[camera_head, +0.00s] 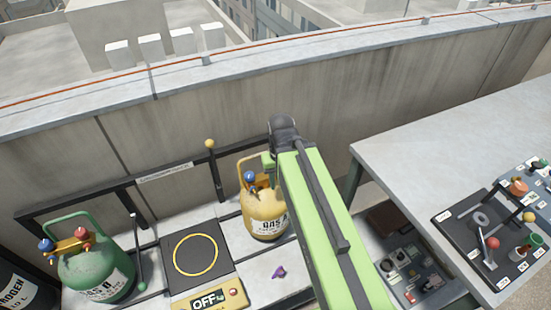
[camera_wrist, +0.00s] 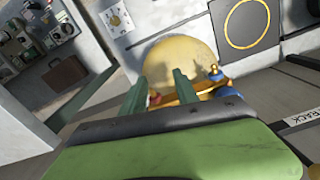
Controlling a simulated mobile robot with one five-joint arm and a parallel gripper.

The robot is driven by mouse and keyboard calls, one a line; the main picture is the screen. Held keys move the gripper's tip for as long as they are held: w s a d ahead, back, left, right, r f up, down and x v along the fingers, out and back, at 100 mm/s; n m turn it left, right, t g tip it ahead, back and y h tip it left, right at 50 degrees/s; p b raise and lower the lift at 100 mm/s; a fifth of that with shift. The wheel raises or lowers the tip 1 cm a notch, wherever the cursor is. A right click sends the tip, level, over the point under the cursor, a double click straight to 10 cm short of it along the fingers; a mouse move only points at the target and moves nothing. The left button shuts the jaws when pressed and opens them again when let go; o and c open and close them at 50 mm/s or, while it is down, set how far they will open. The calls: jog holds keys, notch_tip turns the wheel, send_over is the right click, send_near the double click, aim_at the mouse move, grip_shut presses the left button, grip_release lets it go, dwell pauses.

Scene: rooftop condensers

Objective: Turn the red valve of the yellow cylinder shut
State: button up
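In the wrist view the cylinder's round yellow top (camera_wrist: 178,55) lies past my fingers, with a brass bar and the blue valve (camera_wrist: 226,90) at right. A small part of the red valve (camera_wrist: 154,99) shows between my two green fingers. My gripper (camera_wrist: 158,82) is open, its fingers apart on either side of the red valve. Contact cannot be told.
A green cylinder (camera_head: 95,268) with red and blue valves stands at left. A scale with a black plate (camera_head: 184,262) reading OFF lies between the cylinders. A dark rail (camera_head: 100,192) runs behind. A purple object (camera_head: 278,272) lies in front.

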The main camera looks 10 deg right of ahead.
jog(key=shift+o, duration=1.8)
jog(key=w+r+n+p, duration=0.2)
jog(key=w+r+p, duration=0.1)
jog(key=r+p, duration=0.7)
jog(key=w+d+r+n+p, duration=0.1)
jog(key=w+r+n+p, duration=0.1)
jog(key=r+p, duration=0.7)
jog(key=shift+w+d+r+p, duration=0.2)
jog(key=shift+w+r+p, duration=0.2)
jog(key=shift+w, duration=0.4)
notch_tip(320, 180, down, 18)
jog(key=b, duration=1.8)
jog(key=shift+r, duration=0.1)
grip_shut()
